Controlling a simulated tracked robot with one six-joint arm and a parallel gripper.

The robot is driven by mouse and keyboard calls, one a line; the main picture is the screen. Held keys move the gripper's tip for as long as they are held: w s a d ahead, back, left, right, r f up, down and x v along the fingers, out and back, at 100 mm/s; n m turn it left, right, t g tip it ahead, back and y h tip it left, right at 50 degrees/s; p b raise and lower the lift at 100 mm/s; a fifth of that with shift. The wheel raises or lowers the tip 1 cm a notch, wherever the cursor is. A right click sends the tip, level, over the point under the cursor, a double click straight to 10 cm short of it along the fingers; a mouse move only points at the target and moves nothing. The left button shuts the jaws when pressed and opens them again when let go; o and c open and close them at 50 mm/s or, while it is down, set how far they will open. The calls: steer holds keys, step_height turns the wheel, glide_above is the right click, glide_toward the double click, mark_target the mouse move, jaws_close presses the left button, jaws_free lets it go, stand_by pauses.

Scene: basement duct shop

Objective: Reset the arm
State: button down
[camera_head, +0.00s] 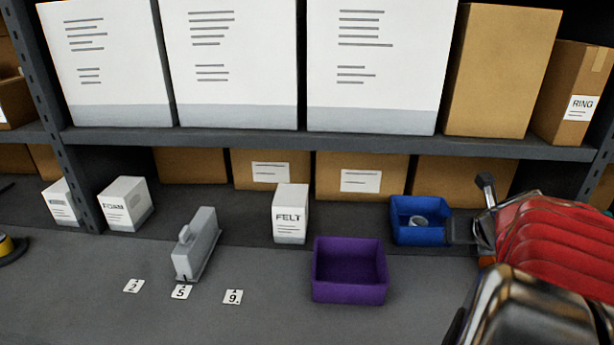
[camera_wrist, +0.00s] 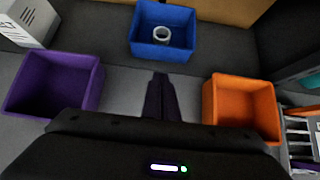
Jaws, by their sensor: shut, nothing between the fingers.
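My gripper (camera_wrist: 160,80) shows in the wrist view with its dark fingers together and nothing between them. It points toward the blue bin (camera_wrist: 135,40), with the fingertips short of the bin's near wall in that picture. A white ring-shaped piece (camera_wrist: 162,35) lies inside the blue bin. In the head view my red arm reaches in from the lower right, beside the blue bin (camera_head: 420,238). Just where the fingertips end is hard to make out there.
A purple bin (camera_head: 349,293) stands left of my gripper, and an orange bin (camera_wrist: 242,140) stands right. A FELT box (camera_head: 290,222), a grey block-like tool (camera_head: 195,250) and numbered cards (camera_head: 232,297) lie farther left. A shelf edge (camera_head: 330,145) with large boxes runs above.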

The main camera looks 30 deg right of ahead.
steer(key=shift+a, duration=0.1)
steer(key=w+a+n+g+y, duration=0.1)
steer(key=w+a+n, duration=0.45)
steer(key=n, duration=0.95)
steer(key=w+a+n+y, duration=0.1)
steer(key=w+a+n, duration=0.1)
steer(key=a+n, duration=0.95)
steer(key=s+a+n, duration=0.3)
steer(key=a+n, duration=0.2)
steer(key=a, duration=0.2)
steer(key=s+a+n+y, duration=0.1)
steer(key=s+a+n, duration=0.2)
steer(key=a+n, duration=0.2)
steer(key=s+a+f+n+g+y, duration=0.1)
steer(key=s+a+n, duration=0.3)
steer(key=a, duration=0.5)
steer(key=shift+a+n, duration=0.2)
steer(key=shift+n, duration=0.55)
steer(key=shift+s, duration=0.1)
